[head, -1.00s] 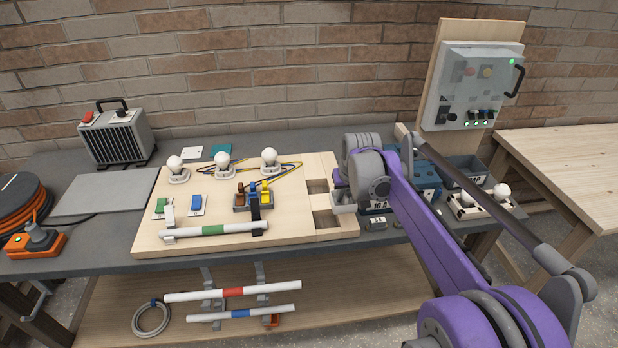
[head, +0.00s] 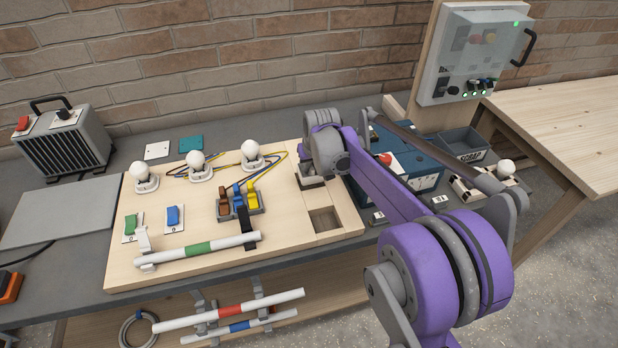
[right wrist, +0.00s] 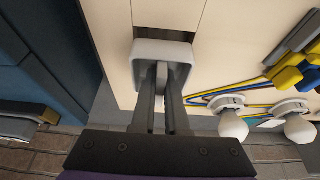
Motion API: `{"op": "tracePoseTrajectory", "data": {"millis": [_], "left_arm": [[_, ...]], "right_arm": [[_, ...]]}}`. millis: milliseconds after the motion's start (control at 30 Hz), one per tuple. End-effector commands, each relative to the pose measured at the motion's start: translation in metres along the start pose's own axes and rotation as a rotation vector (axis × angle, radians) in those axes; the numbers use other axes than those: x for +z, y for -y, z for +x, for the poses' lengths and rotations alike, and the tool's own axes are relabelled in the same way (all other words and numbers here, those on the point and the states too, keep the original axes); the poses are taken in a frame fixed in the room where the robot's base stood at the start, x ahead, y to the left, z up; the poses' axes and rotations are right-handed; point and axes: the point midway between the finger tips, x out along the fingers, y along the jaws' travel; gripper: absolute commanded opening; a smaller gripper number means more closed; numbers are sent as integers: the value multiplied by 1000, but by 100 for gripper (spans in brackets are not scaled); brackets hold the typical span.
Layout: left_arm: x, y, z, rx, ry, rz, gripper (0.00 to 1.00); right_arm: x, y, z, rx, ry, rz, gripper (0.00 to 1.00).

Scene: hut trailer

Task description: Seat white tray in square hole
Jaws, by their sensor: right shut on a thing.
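The small white tray (right wrist: 163,48) is in my right gripper (right wrist: 162,100), whose two fingers are shut on it in the right wrist view. In the head view the tray (head: 310,182) shows partly under the right gripper (head: 320,170), at the upper square hole near the wooden board's right edge. A strip of dark hole edge (right wrist: 165,35) shows just beyond the tray in the right wrist view. I cannot tell whether the tray is inside the hole or just above it. The lower square hole (head: 325,220) is empty. My left gripper is out of view.
The board (head: 190,215) carries white bulbs (head: 197,162), coloured wires, switches, a block of coloured levers (head: 239,202) and a green-banded tube (head: 198,250). Blue boxes (head: 420,170) and an open bin (head: 462,143) stand close to the right of the gripper.

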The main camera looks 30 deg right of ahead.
Motion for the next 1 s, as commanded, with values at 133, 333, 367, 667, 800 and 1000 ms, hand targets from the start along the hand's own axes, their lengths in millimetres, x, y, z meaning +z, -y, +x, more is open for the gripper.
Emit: {"op": "tracePoseTrajectory", "data": {"millis": [133,333,367,667,800,1000], "left_arm": [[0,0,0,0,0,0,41],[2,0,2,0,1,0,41],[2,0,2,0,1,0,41],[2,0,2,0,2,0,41],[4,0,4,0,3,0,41],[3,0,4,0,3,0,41]], "right_arm": [[5,0,13,0,0,0,0],[15,0,38,0,0,0,0],[16,0,40,0,0,0,0],[17,0,42,0,0,0,0],[18,0,44,0,0,0,17],[18,0,44,0,0,0,42]]}}
